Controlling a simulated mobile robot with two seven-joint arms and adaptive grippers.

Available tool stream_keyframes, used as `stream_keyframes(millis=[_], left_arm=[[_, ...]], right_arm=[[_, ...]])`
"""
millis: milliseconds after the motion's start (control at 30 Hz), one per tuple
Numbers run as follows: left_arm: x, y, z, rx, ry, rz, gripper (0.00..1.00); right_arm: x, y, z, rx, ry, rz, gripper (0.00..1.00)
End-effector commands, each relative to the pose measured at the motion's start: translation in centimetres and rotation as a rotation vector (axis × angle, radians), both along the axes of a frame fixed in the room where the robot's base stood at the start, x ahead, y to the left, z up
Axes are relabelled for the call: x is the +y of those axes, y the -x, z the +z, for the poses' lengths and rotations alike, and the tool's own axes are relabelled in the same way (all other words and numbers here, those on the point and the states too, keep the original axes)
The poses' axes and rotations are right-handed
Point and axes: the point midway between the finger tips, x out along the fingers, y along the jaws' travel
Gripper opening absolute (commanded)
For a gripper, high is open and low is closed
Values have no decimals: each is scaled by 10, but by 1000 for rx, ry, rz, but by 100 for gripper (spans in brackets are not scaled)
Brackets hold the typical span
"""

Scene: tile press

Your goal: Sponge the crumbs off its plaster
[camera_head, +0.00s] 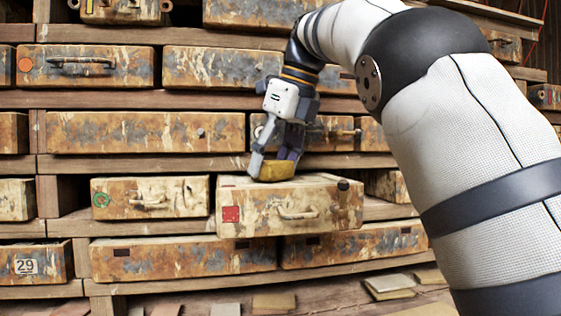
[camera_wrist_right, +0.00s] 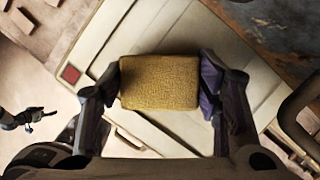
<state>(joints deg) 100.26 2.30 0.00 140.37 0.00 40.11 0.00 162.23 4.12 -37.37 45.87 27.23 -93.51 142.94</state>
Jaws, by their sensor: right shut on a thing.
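A worn, cream-and-rust plaster block (camera_head: 258,217) with a red square and a handle juts out from the shelf. Its pale top (camera_wrist_right: 105,50) fills much of the right wrist view, with straight seams across it. My right gripper (camera_head: 275,165) points down over the block and is shut on a yellow-brown sponge (camera_wrist_right: 160,83). In the head view the sponge (camera_head: 272,173) is at the block's top face and seems to touch it. I cannot make out crumbs; the part under the sponge is hidden. A small dark gripper-like shape (camera_wrist_right: 22,117) at the wrist view's left may be my left gripper.
Wooden shelves hold similar blocks around it: one with a green ring (camera_head: 150,197) at left, a long one (camera_head: 180,258) below and another (camera_head: 145,132) above. Loose pale tiles (camera_head: 390,284) lie below at right. My right arm covers the right side.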

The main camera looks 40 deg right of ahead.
Motion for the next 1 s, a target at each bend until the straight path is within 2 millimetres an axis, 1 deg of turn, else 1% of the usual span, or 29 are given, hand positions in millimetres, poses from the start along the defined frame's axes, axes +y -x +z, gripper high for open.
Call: stream_keyframes(millis=[167, 400, 567, 900, 1000], left_arm=[[0, 0, 0, 0, 0, 0, 61], [0, 0, 0, -1, 0, 0, 61], [0, 0, 0, -1, 0, 0, 61], [0, 0, 0, -1, 0, 0, 61], [0, 0, 0, 0, 0, 0, 61]], right_arm=[[-10, 5, 0, 0, -1, -2, 35], [-34, 19, 1, -1, -1, -1, 35], [-40, 22, 1, -1, 0, -1, 35], [-71, 39, -2, -2, 0, -2, 35], [-75, 41, -1, -1, 1, -2, 35]])
